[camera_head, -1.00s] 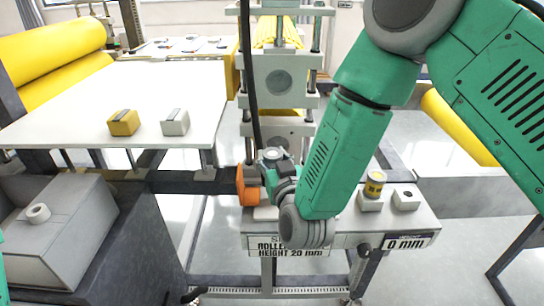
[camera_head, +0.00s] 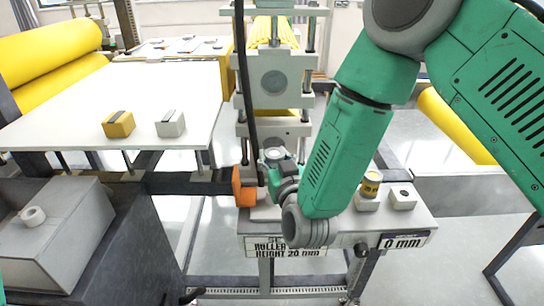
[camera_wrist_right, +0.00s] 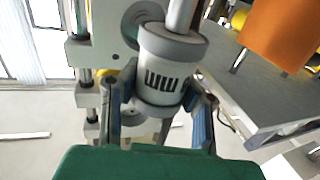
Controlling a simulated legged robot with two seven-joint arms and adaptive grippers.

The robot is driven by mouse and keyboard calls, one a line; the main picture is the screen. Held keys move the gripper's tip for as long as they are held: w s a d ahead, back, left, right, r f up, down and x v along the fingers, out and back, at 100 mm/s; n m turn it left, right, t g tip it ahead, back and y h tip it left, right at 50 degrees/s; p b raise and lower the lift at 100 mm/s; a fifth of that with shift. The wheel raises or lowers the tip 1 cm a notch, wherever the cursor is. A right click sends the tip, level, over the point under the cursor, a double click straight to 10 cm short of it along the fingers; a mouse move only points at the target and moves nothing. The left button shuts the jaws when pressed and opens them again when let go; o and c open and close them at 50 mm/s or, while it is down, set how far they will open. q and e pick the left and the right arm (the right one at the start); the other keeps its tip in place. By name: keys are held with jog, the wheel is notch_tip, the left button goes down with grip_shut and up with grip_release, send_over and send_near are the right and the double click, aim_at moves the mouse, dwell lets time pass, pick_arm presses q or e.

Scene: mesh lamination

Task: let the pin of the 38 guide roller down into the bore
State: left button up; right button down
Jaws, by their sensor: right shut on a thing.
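My right gripper (camera_head: 274,168) is shut on a guide roller, a white cylinder (camera_wrist_right: 163,72) with grey ends and dark "mm" print. The number is not readable in the right wrist view. Both blue-grey fingers (camera_wrist_right: 160,112) press its sides, and a metal shaft (camera_wrist_right: 181,16) shows at its upper end in the picture. In the head view the roller's grey end (camera_head: 273,154) shows above the near-left part of the bench (camera_head: 424,214). My arm hides much of this area. The pin and the bore under it are hidden, so I cannot tell whether they touch. My left gripper is not in view.
An orange part (camera_head: 244,188) stands just left of the gripper. The roller column (camera_head: 278,82) rises behind. Yellow (camera_head: 118,124) and grey (camera_head: 170,123) blocks lie on the white table (camera_head: 180,85).

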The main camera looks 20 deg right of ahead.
jog(key=shift+d+f, duration=0.1)
jog(key=shift+d, duration=0.05)
jog(key=shift+f, duration=0.25)
jog(key=shift+f+b, duration=0.1)
jog(key=shift+b, duration=0.25)
jog(key=shift+f, duration=0.2)
jog(key=shift+r, duration=0.35)
jog(key=shift+p, duration=0.3)
dwell(0.9)
jog(key=shift+f, duration=0.2)
jog(key=shift+f+b, duration=0.3)
jog(key=shift+b, duration=0.1)
jog(key=shift+f+b, duration=1.2)
jog(key=shift+f, duration=0.5)
